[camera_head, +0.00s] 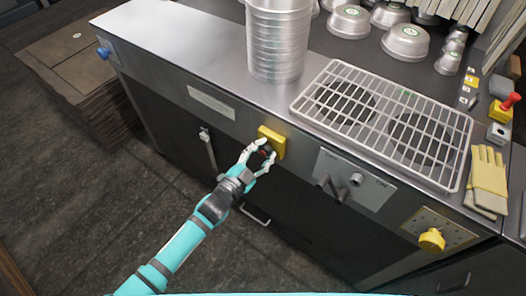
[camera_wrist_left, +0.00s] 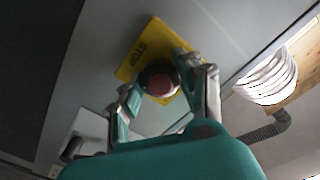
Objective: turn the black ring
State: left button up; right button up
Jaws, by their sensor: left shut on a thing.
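My left gripper (camera_head: 261,153) reaches the front face of the metal counter, its two fingers on either side of a small round control. In the left wrist view the fingers (camera_wrist_left: 166,86) close around the black ring (camera_wrist_left: 145,72), which surrounds a red button (camera_wrist_left: 160,86). The ring sits on a yellow plate (camera_wrist_left: 141,52) lettered STOP; this plate also shows in the head view (camera_head: 277,141). In the head view the fingers mostly hide the ring. My right gripper is not in view.
The counter top holds a tall stack of metal pans (camera_head: 276,45), a wire rack (camera_head: 466,125) and yellow gloves (camera_head: 487,180). A panel with pipe fittings (camera_head: 355,180) and a yellow knob (camera_head: 431,240) are on the front face to the right. Cardboard (camera_head: 75,60) lies at left.

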pick_arm(q)
jog(key=shift+m, duration=0.6)
jog(key=o, duration=1.2)
jog(key=v, duration=1.2)
